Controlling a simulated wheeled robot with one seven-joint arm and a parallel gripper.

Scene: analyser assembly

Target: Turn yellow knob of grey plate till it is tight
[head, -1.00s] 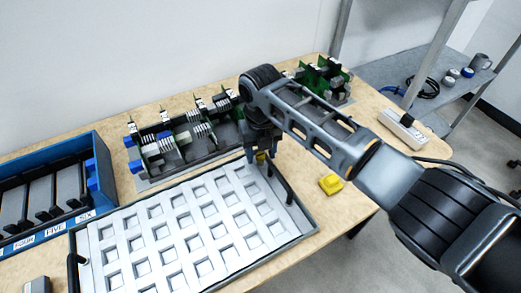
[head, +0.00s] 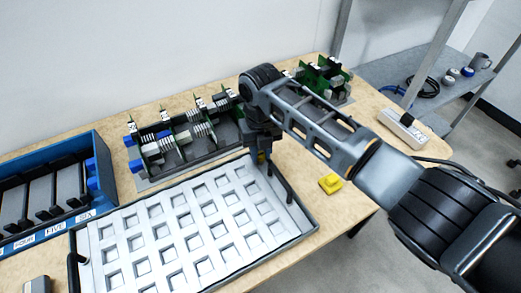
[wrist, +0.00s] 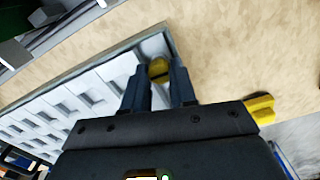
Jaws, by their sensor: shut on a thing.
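The grey plate (head: 165,215) is a pale, dark-rimmed panel with many square pockets, lying flat on the table. It fills the left of the wrist view (wrist: 60,108). The yellow knob (wrist: 158,70) is at the plate's corner, between the fingertips of my gripper (wrist: 162,78). My gripper (head: 262,156) points down at the plate's far right corner and is shut on the knob. In the head view the gripper mostly hides the knob. I cannot tell how tight the knob is.
A separate yellow piece (head: 330,184) lies on the table right of the plate. A rack with green boards (head: 185,140) stands behind the plate. A blue bin (head: 98,165) is at the left. A white power strip (head: 402,128) lies at the right edge.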

